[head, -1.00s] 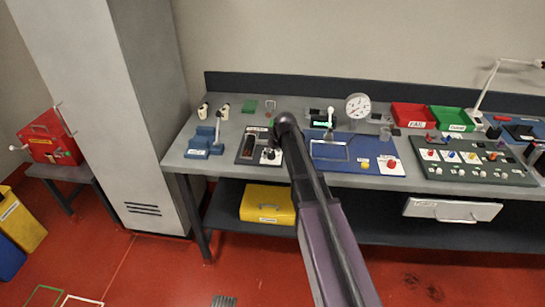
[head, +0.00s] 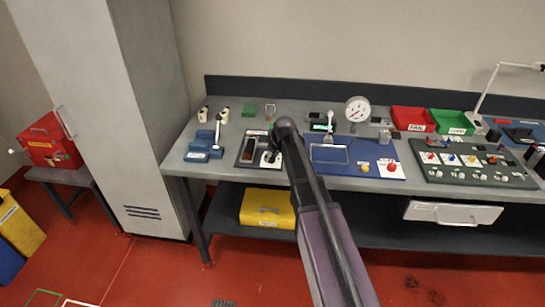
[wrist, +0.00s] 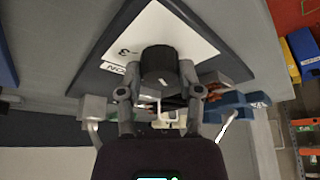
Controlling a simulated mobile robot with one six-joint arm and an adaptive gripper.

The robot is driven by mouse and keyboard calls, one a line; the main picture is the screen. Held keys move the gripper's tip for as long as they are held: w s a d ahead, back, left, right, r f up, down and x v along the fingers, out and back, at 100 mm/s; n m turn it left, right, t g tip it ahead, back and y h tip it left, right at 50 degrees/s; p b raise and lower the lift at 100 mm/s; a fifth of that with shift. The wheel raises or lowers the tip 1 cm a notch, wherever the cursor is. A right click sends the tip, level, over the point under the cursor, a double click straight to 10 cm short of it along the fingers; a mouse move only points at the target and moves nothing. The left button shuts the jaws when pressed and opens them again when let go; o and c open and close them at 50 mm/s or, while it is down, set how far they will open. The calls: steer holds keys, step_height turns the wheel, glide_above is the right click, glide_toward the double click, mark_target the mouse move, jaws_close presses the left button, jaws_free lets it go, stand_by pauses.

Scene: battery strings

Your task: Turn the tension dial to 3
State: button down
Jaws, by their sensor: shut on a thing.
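The tension dial is a black round knob (wrist: 160,66) on a white plate (wrist: 168,28), seen in the wrist view. A printed 3 with a short tick shows on the plate left of the knob, and a label ending in "ION" lies nearby. A small white mark shows on the knob's near side, apart from the 3. My gripper (wrist: 161,93) is shut on the knob, one finger on each side. In the head view, my gripper (head: 270,156) is over the white plate on a dark panel (head: 245,158); my arm hides part of it.
A blue block with a lever (head: 205,147) stands left of the panel. A blue board (head: 345,158) with a metal handle lies close on the right. Red bin (head: 412,118) and green bin (head: 452,121) stand farther right. A yellow case (head: 267,207) is on the shelf below.

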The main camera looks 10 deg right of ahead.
steer(key=shift+m, duration=0.4)
steer(key=m+h, duration=0.1)
steer(key=m, duration=0.1)
steer(key=m+h, duration=0.1)
steer(key=m, duration=0.2)
steer(key=shift+a+t, duration=0.15)
steer(key=shift+t, duration=0.15)
steer(key=m+h, duration=0.2)
steer(key=m, duration=0.4)
steer(key=m+g+h, duration=0.1)
steer(key=m, duration=0.2)
steer(key=m+g+h, duration=0.1)
steer(key=m, duration=0.2)
steer(key=shift+w+g, duration=0.1)
steer(key=shift+g, duration=0.2)
steer(key=m, duration=0.2)
steer(key=m+g, duration=0.1)
steer(key=m, duration=0.1)
steer(key=shift+m+g+h, duration=0.3)
steer(key=shift+m+g, duration=0.3)
steer(key=shift+m, duration=0.5)
steer(key=shift+c, duration=1.3)
jaws_free()
